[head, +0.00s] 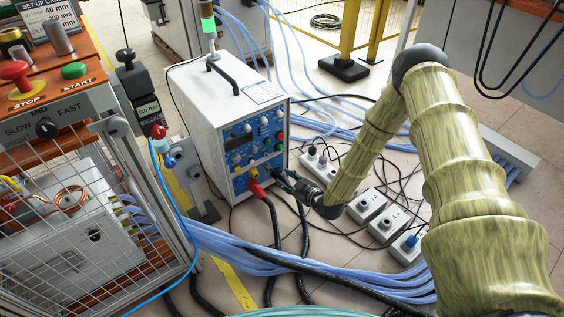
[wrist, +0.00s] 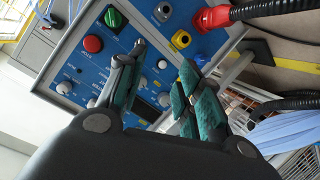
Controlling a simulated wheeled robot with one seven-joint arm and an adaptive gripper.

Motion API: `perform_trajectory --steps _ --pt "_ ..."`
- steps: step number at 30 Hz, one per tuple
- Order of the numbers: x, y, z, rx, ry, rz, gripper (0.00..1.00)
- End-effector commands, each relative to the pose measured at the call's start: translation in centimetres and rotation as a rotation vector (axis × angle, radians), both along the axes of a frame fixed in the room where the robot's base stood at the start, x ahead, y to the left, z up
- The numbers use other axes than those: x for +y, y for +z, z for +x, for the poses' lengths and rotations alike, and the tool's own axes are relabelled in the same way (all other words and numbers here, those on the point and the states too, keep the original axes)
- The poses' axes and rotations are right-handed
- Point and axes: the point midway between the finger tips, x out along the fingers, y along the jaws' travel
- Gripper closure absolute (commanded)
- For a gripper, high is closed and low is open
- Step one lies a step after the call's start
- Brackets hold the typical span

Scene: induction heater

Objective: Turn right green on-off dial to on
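The green dial (head: 279,136) is at the right side of the blue front panel on the white heater unit (head: 215,125), below a red button (head: 279,113). In the wrist view the green dial (wrist: 115,18) is near the top, beside the red button (wrist: 92,44). My gripper (head: 279,174) is in front of the panel's lower right, below the dial. In the wrist view my gripper (wrist: 163,60) has its two fingers apart with nothing between them. Neither finger appears to touch the dial. The dial's exact pointer setting is too small to tell.
A red plug with a black cable (head: 255,188) sticks out of the panel's lower part; it also shows in the wrist view (wrist: 213,18). A yellow socket (wrist: 181,39) is near the fingers. Blue hoses (head: 290,265) and grey socket boxes (head: 367,205) lie on the floor. A mesh cage (head: 100,225) stands left.

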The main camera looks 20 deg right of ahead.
Motion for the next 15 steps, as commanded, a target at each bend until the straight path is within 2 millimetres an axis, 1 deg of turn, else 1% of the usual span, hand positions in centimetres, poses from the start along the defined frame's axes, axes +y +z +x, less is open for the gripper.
perform_trajectory --steps 1,6,9,15 --pt "-0.9 -1.6 1.2 -0.049 0.001 -0.017 0.65" --pt "-3.4 -2.3 4.5 -0.211 0.013 -0.086 0.65" --pt "-4.7 -2.4 5.9 -0.287 0.016 -0.122 0.65" --pt "-6.3 -2.2 7.4 -0.382 0.018 -0.171 0.65"
